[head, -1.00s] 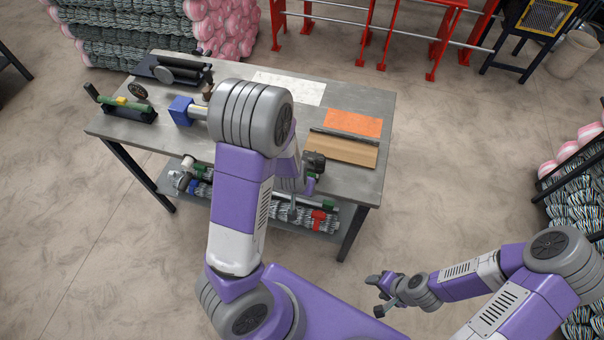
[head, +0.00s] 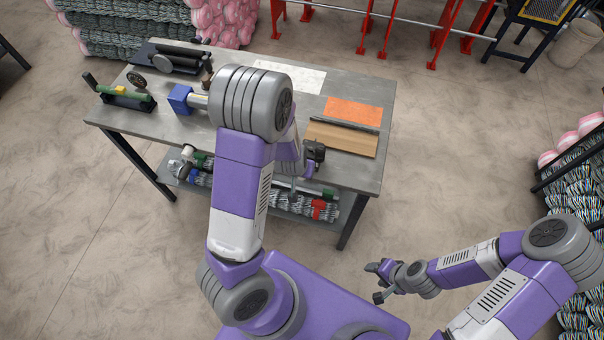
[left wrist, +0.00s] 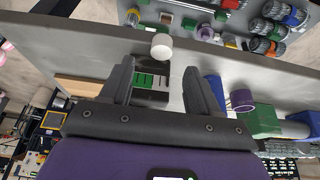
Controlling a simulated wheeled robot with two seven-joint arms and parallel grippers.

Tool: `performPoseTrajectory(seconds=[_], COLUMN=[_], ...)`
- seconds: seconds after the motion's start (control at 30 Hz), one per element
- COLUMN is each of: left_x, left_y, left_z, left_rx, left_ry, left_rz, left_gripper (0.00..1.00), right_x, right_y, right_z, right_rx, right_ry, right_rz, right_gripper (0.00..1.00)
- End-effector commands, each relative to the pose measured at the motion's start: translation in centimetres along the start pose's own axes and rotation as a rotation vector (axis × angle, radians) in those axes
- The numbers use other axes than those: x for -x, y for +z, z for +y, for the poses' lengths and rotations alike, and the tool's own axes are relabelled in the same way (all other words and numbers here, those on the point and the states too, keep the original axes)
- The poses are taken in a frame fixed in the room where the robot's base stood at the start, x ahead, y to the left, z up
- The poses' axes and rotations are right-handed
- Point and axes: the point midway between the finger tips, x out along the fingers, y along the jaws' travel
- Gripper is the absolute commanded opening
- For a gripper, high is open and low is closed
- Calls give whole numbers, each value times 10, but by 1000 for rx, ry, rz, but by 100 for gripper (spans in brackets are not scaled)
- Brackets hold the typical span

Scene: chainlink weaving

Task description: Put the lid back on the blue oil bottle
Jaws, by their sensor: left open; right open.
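My left arm crosses the table in the head view and hides its own jaws there. In the left wrist view my left gripper (left wrist: 160,92) is open with nothing between its fingers. A small white round piece, cap-like (left wrist: 161,46), shows beyond the fingertips near the table edge. A blue piece (left wrist: 215,92), partly behind the right finger, stands beside a purple cylinder (left wrist: 242,98). I cannot tell which of these is the oil bottle or its lid.
The grey table (head: 376,180) carries a blue block with a rod (head: 180,98), a green tool (head: 127,98), a brown board (head: 340,140) and an orange sheet (head: 353,112). A lower shelf holds several spools and parts.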

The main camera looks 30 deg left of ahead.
Motion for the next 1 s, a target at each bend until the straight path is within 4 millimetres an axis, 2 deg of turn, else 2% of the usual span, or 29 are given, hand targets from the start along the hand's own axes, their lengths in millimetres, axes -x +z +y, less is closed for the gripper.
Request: performPoseTrajectory(seconds=[0.13,0.3,0.43,0.83,1.0], left_x=[-8,-36,-49,-52,-52], left_y=[1,1,1,0,0], left_z=[-1,-3,-2,-2,-2], left_rx=[1,2,1,1,1], left_ry=[-2,-1,-1,0,0], left_rz=[-3,-3,-2,0,-1], left_gripper=[61,61,61,61,37], right_x=[-3,-10,-12,-12,-12], right_y=[0,0,-1,0,-1], right_z=[1,4,4,4,4], right_rx=[0,0,0,0,0], right_ry=[0,0,0,0,0], right_rz=[0,0,0,0,0], right_gripper=[55,55,55,55,55])
